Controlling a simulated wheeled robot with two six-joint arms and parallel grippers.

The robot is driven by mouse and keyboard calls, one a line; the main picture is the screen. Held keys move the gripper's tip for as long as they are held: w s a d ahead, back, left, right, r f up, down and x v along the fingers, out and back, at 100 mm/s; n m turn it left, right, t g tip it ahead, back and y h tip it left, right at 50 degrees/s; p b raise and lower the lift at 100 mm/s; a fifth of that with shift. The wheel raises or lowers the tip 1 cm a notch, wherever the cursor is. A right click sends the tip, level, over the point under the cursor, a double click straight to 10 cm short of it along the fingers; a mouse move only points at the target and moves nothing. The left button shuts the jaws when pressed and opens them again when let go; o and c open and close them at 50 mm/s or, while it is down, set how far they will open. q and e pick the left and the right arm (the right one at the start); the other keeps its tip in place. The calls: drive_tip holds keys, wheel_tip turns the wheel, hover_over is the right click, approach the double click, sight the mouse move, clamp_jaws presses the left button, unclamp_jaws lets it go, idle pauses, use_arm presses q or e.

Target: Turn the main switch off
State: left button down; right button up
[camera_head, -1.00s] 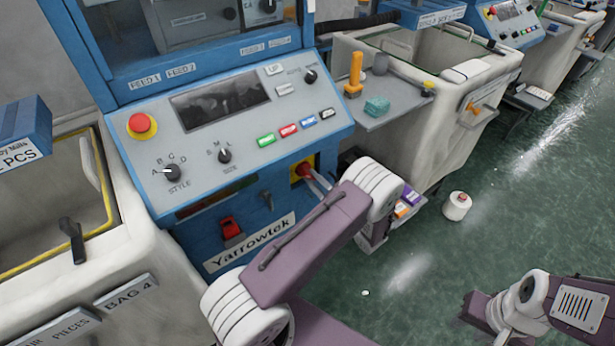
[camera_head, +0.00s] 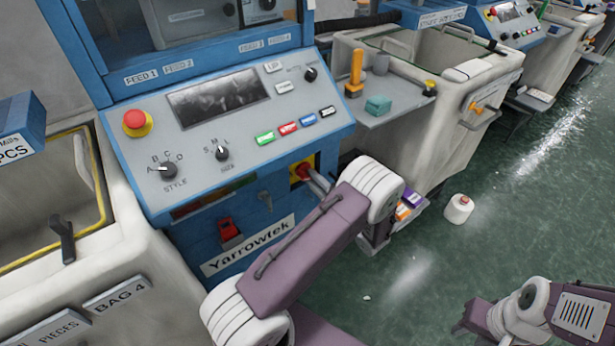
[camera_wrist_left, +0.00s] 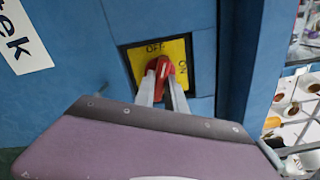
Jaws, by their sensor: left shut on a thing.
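The main switch is a red rotary handle (camera_wrist_left: 162,68) on a yellow plate (camera_wrist_left: 176,50) marked OFF at the top and ON at the right in the left wrist view. Its upper end leans near the OFF mark, but the fingers hide part of it and I cannot tell its exact angle. In the head view the yellow plate (camera_head: 294,163) is low on the front of the blue machine (camera_head: 200,235). My left gripper (camera_wrist_left: 163,82) is shut on the red handle, one finger on each side. My right arm shows at the lower right, its gripper out of view.
A red emergency button (camera_head: 136,121), dials and coloured buttons are on the sloped panel above. A grey shelf (camera_head: 395,112) with a yellow tool and a teal block juts out to the right.

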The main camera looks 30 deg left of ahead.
use_arm(q)
drive_tip(key=shift+f+n+b, duration=0.15)
drive_tip(key=shift+n+b, duration=1.65)
drive_tip(key=shift+n, duration=0.3)
drive_tip(key=c, duration=1.6)
unclamp_jaws()
drive_tip(key=shift+c, duration=0.2)
drive_tip(key=v, duration=0.6)
